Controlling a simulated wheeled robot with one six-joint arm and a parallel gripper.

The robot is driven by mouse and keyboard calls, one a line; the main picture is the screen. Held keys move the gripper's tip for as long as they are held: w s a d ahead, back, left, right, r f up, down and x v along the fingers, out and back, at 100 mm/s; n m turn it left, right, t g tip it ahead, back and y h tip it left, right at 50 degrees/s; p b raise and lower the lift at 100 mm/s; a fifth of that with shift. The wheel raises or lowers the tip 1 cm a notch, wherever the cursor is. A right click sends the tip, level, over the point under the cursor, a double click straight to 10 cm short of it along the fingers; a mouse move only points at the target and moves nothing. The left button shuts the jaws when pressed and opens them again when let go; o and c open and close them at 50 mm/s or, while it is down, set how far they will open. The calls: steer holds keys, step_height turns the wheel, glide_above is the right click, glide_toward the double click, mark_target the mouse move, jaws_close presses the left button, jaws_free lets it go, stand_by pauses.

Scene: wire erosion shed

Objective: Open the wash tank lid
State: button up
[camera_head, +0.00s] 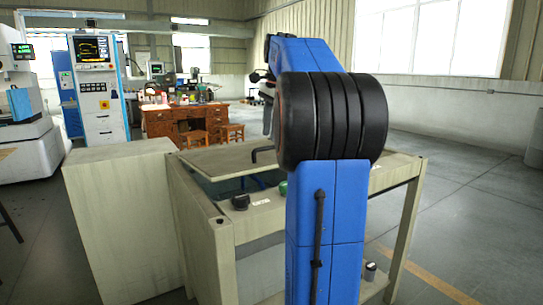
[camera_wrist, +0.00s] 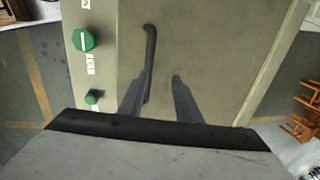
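The wash tank lid (camera_head: 222,160) is a flat beige panel on top of the beige tank. In the head view a dark greenish gap shows below its near edge, so it looks partly raised. A dark bar handle (camera_head: 262,152) stands on it. In the wrist view the handle (camera_wrist: 151,45) runs along the lid (camera_wrist: 215,50), its lower end by my left finger. My gripper (camera_wrist: 160,85) is open, its two fingers apart over the lid. The handle overlaps the left finger in the picture; I cannot tell whether they touch. In the head view my arm hides the gripper.
A green knob (camera_wrist: 83,40) and a smaller green button (camera_wrist: 92,97) sit on the strip beside the lid. A beige cabinet (camera_head: 120,220) stands left of the tank frame. A wooden desk (camera_head: 185,120) and stools (camera_head: 232,133) are farther back. Floor at right is clear.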

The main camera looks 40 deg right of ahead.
mark_target(273, 160)
steer(key=f, duration=0.2)
steer(key=s+f, duration=0.1)
steer(key=f, duration=0.2)
steer(key=s+f, duration=0.1)
steer(key=f, duration=0.1)
steer(key=shift+s+a+f, duration=0.1)
steer(key=shift+a+f, duration=0.05)
steer(key=shift+a, duration=0.1)
stand_by(0.4)
